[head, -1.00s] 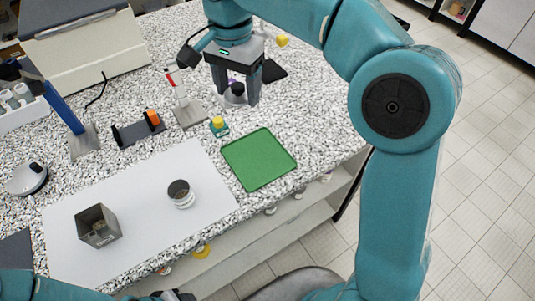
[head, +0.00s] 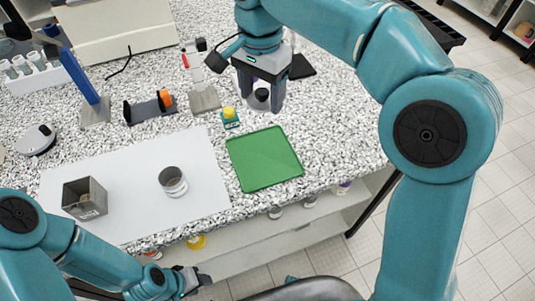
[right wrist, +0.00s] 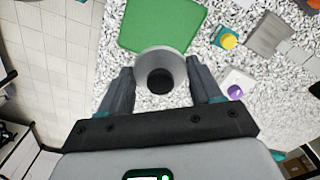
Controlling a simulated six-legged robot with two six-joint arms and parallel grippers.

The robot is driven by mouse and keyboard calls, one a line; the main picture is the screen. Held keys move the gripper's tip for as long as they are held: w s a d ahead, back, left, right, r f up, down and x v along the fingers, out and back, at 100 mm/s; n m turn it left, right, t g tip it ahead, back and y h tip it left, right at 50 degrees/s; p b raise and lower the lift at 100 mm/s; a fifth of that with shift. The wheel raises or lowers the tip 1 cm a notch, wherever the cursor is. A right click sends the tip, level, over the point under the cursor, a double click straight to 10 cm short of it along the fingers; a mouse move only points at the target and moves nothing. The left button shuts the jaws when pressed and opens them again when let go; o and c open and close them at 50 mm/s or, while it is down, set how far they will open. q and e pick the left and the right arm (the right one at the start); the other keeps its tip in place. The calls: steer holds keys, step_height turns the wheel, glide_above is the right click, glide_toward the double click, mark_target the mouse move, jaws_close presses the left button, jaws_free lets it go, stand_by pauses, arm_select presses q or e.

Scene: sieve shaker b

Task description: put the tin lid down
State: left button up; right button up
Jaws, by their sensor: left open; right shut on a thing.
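The tin lid (right wrist: 145,65) is a grey disc with a black knob. My right gripper (right wrist: 160,92) is shut on it, with a finger on either side. In the head view the lid (head: 258,104) hangs between the fingers of my right gripper (head: 262,100), behind the green tray (head: 250,184). In the right wrist view it overlaps the edge of the tray (right wrist: 130,30); its height above the counter is hard to tell. A round open tin (head: 172,184) stands on the white mat (head: 130,215). My left gripper (head: 192,281) is open and empty near the counter's front.
A square grey container (head: 85,198) stands on the mat's left. A yellow-capped jar (head: 229,117) stands just left of the tray's far corner. A stand (head: 203,95) and a black holder with an orange part (head: 150,107) are further back. The green tray is empty.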

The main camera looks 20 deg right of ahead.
steer(key=b, duration=0.1)
glide_above(263, 158)
step_height(263, 158, down, 13)
steer(key=shift+f, duration=0.15)
step_height(263, 158, down, 5)
steer(key=shift+w, duration=0.1)
steer(key=shift+b, duration=0.3)
steer(key=shift+f, duration=0.1)
steer(key=o, duration=1)
